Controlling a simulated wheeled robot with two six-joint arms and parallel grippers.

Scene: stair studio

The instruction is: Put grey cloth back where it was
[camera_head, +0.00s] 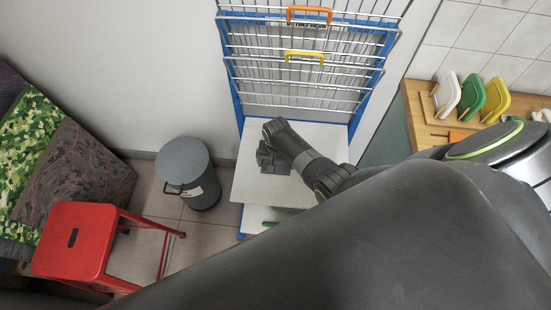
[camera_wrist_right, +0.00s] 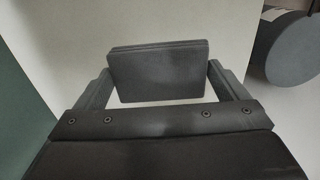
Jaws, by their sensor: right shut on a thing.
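The grey cloth (camera_wrist_right: 160,72) shows in the right wrist view as a flat, folded dark grey block between the two fingers of my right gripper (camera_wrist_right: 162,88). My right gripper is shut on it. In the head view my right gripper (camera_head: 270,158) is over the white board (camera_head: 250,185) at the foot of the blue-framed wire rack (camera_head: 300,60). There the cloth and the fingers are both dark grey and hard to tell apart. I cannot tell whether the cloth touches the board. My left gripper is not in view.
A grey bin (camera_head: 185,165) stands left of the board, and a red stool (camera_head: 75,240) stands at the lower left. Orange and yellow handles hang on the rack. A wooden counter (camera_head: 425,125) with white, green and yellow items is at the right. The board's left part is clear.

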